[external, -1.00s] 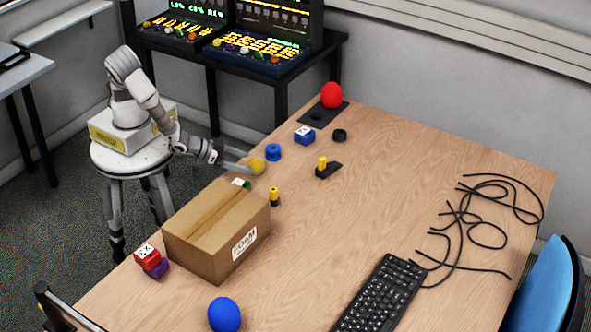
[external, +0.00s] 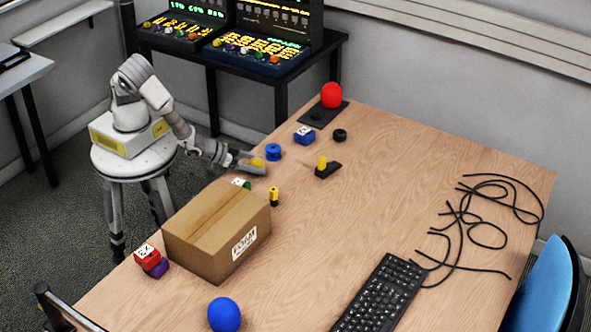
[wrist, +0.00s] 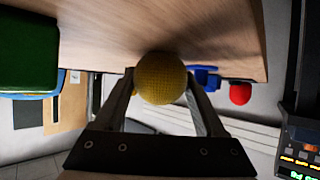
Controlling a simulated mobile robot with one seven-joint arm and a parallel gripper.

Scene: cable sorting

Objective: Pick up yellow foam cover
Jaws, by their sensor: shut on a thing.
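The yellow foam cover (wrist: 160,78) is a round, textured ball between my two fingers in the wrist view. In the external view the yellow foam cover (external: 257,163) shows small at the table's left edge, partly hidden by a finger. My gripper (external: 254,163) is shut on it, low over the tabletop, reaching in from the left. In the wrist view my gripper (wrist: 162,85) has a finger on each side of the ball. I cannot tell whether the ball touches the table.
A blue spool (external: 273,152) stands just right of my gripper. A cardboard box (external: 215,235) and a yellow-black piece (external: 274,196) stand nearer the camera. A blue cube (external: 304,136), red ball (external: 331,95) and black-based yellow peg (external: 327,169) lie farther right. The table's middle is clear.

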